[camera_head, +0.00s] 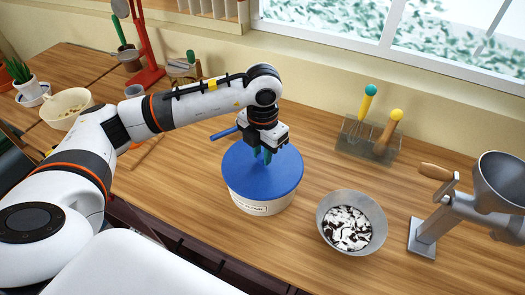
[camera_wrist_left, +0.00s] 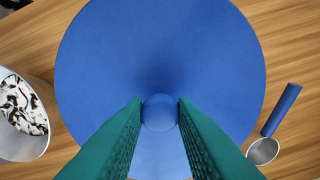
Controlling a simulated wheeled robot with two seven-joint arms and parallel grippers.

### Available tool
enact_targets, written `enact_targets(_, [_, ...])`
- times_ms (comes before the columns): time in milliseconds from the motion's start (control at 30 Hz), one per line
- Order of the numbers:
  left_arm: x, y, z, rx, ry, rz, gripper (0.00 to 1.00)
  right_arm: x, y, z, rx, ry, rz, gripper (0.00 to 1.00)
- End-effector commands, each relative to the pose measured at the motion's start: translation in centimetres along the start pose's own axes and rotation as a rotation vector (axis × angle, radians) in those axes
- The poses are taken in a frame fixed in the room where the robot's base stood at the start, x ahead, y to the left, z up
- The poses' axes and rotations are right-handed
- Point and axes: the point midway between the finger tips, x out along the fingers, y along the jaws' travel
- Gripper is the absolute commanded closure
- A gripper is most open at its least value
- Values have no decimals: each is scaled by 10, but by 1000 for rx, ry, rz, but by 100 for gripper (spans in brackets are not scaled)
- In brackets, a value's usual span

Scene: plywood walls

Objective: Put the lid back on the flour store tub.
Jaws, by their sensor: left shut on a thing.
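The flour store tub (camera_head: 262,207) is a cream round tub with a label on its front, standing on the wooden counter. My left gripper (camera_head: 263,158) points straight down over the lid's middle. In the left wrist view its green fingers (camera_wrist_left: 160,112) are shut on the lid's round blue knob (camera_wrist_left: 160,113), and the lid (camera_wrist_left: 160,45) hides the tub. My right gripper is not in view.
A metal bowl (camera_head: 350,222) with dark and white contents stands close right of the tub. A scoop with a blue handle (camera_wrist_left: 282,108) lies nearby. A grey mill (camera_head: 430,235) stands farther right, a tool rack (camera_head: 368,145) behind. A cream bowl (camera_head: 67,107) is at left.

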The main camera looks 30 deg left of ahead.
Motion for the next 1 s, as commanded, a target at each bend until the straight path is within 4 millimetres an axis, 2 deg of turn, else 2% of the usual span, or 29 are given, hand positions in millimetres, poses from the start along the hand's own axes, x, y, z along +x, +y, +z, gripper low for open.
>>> enact_targets(1000, [0,0,0,0,1,0,99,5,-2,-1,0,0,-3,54])
